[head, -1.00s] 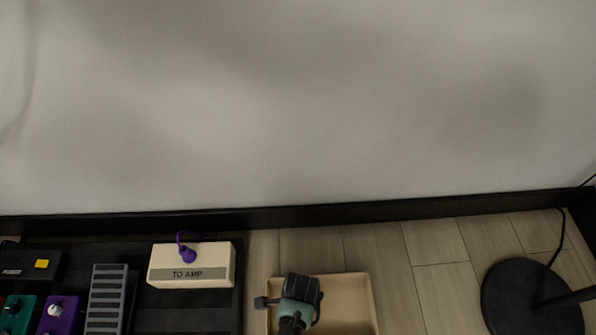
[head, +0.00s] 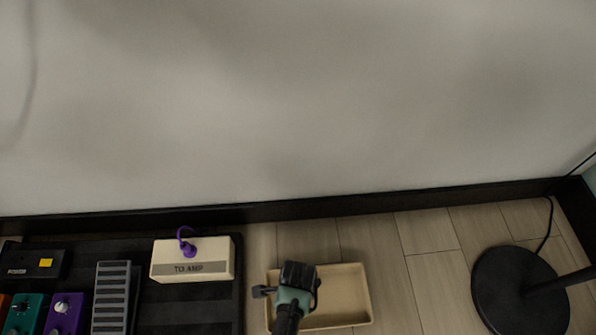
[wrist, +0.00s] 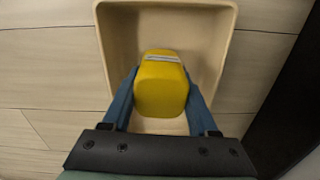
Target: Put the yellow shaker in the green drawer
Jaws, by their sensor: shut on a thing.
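The yellow shaker (wrist: 161,88) shows in the wrist view between the two blue fingers of my gripper (wrist: 160,95). My gripper is shut on it, with a finger against each side. The shaker is over or inside a cream tray (wrist: 112,45) on the floor; I cannot tell whether it touches the tray bottom. In the head view my gripper (head: 291,291) is above the left part of the same tray (head: 369,300), and it hides the shaker. No green drawer shows in either view.
A dark pedalboard (head: 180,315) with several pedals and a cream "TO AMP" box (head: 192,261) lies left of the tray. A round black stand base (head: 500,290) is at the right. A wall and dark skirting (head: 300,212) run behind. Wooden floor (head: 400,280) between tray and stand is clear.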

